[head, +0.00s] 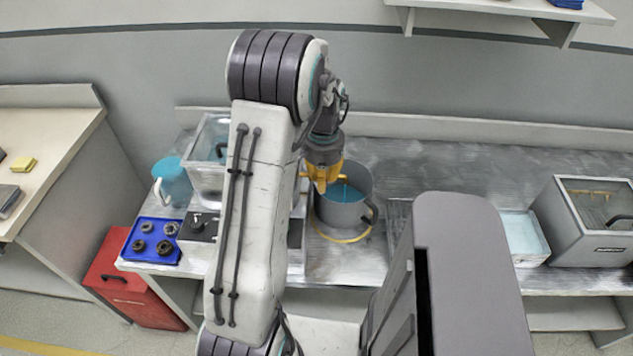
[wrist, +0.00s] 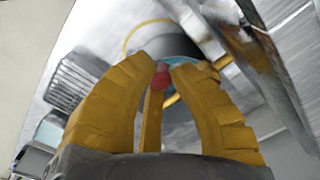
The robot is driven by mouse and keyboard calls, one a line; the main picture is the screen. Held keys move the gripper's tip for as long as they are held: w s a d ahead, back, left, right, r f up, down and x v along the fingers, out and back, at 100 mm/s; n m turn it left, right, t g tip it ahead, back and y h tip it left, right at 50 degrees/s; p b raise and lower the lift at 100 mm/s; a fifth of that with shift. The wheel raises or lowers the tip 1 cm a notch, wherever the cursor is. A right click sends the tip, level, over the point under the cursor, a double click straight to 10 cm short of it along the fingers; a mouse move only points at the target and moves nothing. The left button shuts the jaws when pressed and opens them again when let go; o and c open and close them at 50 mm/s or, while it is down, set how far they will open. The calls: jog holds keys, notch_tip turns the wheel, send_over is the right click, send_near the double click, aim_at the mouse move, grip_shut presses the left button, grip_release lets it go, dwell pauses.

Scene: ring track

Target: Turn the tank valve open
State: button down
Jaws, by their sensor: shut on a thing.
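My yellow gripper (head: 322,180) is at the rim of a grey pot (head: 345,208) that holds blue liquid. In the wrist view the gripper (wrist: 164,70) is shut on a small red piece, which looks like the handle of the tank valve (wrist: 159,80). Most of the valve is hidden by the fingers, so its angle cannot be told. The clear-walled tank (head: 207,172) stands left of the pot, partly behind my arm. The pot (wrist: 187,48) shows beyond the fingertips in the wrist view.
A yellow ring (head: 345,236) marks the counter around the pot's base. A blue jug (head: 173,182) and a blue tray (head: 152,240) with dark rings are at the left. A grey lidded box (head: 590,222) stands at the right. The back of the counter is mostly clear.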

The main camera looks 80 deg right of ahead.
jog(key=n, duration=0.2)
jog(key=s+d+n, duration=0.2)
jog(key=n, duration=0.1)
jog(key=shift+s+d+n, duration=0.15)
jog(key=shift+n, duration=0.15)
jog(key=shift+s+d+n, duration=0.15)
jog(key=shift+d+n, duration=0.3)
jog(key=shift+n, duration=0.5)
jog(key=shift+s+d+n, duration=0.15)
jog(key=shift+d+n, duration=0.35)
jog(key=shift+n, duration=0.5)
jog(key=shift+s+d+n, duration=0.15)
jog(key=shift+d+n, duration=0.3)
jog(key=shift+n, duration=0.5)
jog(key=c, duration=1.4)
grip_release()
jog(key=shift+w+d, duration=0.1)
jog(key=shift+d, duration=0.05)
